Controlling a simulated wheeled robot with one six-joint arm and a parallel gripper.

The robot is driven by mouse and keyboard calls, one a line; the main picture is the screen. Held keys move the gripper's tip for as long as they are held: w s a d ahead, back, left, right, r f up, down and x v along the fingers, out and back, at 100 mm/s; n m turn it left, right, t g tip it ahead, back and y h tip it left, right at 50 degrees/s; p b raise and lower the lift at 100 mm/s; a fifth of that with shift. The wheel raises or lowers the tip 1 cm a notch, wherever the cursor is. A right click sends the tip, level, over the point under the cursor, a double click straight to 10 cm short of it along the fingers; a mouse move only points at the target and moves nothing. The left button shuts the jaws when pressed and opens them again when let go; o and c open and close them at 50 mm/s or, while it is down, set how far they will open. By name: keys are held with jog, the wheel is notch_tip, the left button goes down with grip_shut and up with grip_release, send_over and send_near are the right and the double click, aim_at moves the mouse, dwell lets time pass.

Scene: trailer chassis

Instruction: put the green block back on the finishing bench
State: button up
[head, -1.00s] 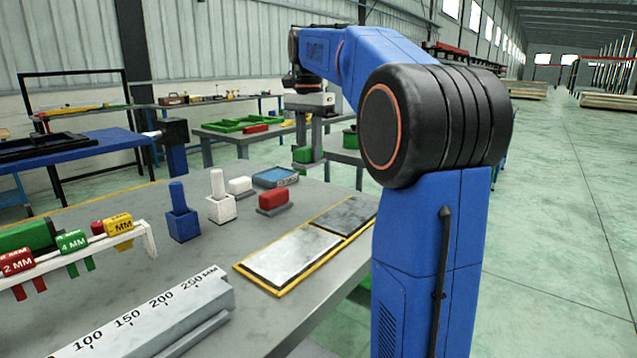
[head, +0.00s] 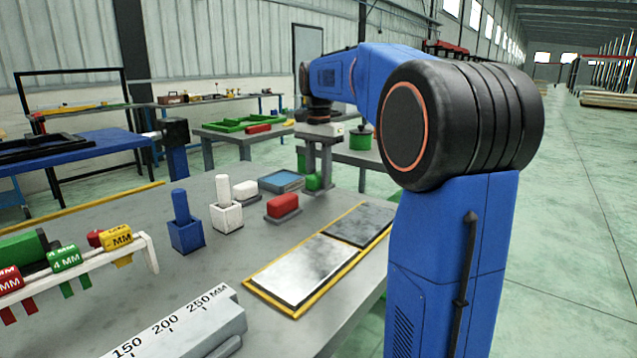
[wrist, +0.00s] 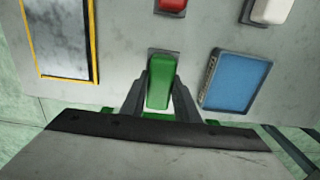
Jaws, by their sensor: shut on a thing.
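My gripper (head: 317,177) is shut on the green block (head: 313,182) at the far right edge of the near grey bench (head: 250,255). In the wrist view, the green block (wrist: 160,82) sits upright between my two fingers (wrist: 158,92). A dark grey base shows at the block's far end, over the bench top (wrist: 130,30) close to its edge. Whether the block touches the bench I cannot tell. In the head view my fingers hide part of the block.
Close to the block are a blue tray (head: 281,181), a red block (head: 283,205) and a white block (head: 245,190). Two yellow-framed plates (head: 320,260) lie nearer. A green pot (head: 361,138) stands on a table behind.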

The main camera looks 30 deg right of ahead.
aim_at(319, 174)
jog(key=shift+f, duration=0.95)
jog(key=shift+f, duration=0.15)
jog(key=o, duration=1)
notch_tip(319, 174, up, 12)
jog(key=shift+r, duration=0.15)
